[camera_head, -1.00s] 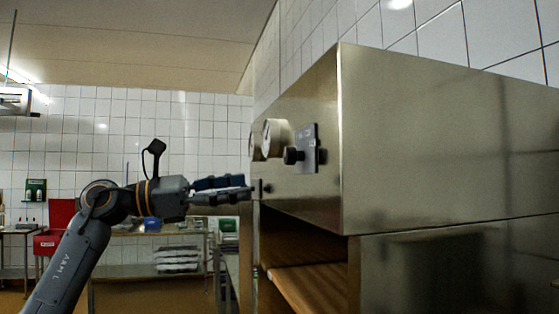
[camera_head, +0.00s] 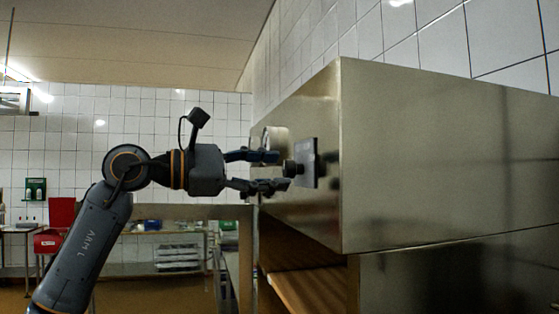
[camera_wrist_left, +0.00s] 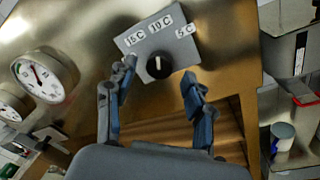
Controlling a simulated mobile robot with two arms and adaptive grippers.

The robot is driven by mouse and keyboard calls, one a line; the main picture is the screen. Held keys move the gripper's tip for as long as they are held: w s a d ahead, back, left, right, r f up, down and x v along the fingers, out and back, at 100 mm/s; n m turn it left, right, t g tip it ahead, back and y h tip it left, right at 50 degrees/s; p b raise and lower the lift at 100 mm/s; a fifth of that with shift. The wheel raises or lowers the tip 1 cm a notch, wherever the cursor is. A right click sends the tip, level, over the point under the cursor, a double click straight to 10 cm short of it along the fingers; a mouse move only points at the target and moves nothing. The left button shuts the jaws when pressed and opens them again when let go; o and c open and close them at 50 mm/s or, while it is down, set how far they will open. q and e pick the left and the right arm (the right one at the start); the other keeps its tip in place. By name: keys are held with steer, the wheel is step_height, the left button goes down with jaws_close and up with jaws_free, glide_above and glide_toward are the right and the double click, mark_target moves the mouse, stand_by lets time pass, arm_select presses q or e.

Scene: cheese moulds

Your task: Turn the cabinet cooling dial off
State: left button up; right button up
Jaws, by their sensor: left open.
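The cooling dial is a black knob (camera_wrist_left: 159,65) on a grey plate with white labels 15 C, 10 C and 5 C. A white mark on the knob points roughly at the 10 C label. In the head view the knob (camera_head: 291,168) juts from the plate (camera_head: 309,163) on the steel cabinet's face. My left gripper (camera_head: 284,170) is open, its fingertips close to the knob. In the left wrist view its fingers (camera_wrist_left: 162,92) stand on either side, just short of the knob. Contact cannot be told. My right gripper is not in view.
The steel cabinet (camera_head: 430,160) fills the right side. Two round gauges, one near (camera_wrist_left: 44,76) and one farther (camera_wrist_left: 12,106), sit beside the dial plate. Wooden shelves (camera_head: 310,290) show below. Red bins (camera_head: 50,238) and a bench stand at the back left.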

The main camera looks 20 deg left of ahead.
arm_select(q)
steer(key=shift+x, duration=1.1)
steer(key=shift+a, duration=0.1)
jaws_close()
